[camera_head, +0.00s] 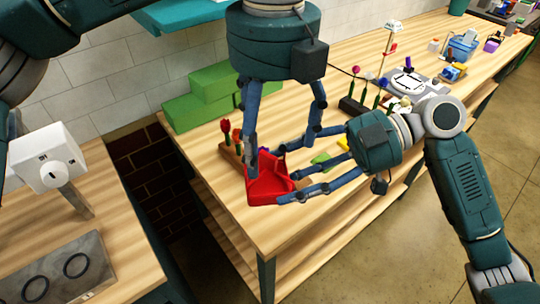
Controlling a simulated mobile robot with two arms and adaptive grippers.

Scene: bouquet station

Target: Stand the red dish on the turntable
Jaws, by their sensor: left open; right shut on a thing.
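The red dish (266,186) is held tilted over the near left part of the wooden bench, left of centre in the head view. My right gripper (287,174) reaches in from the right and is shut on the dish's right side. My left gripper (283,142) hangs from above, open. One of its fingers comes down at the dish's upper left edge; I cannot tell whether it touches. I cannot clearly make out the turntable; a grey device with a pale round top (408,84) stands farther back on the bench.
Green blocks (200,105) lie along the wall edge. A wooden rack with red flowers (230,137) stands just behind the dish. A dark holder with stems (355,103), a blue basket (462,46) and small items stand farther back. The bench front left is clear.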

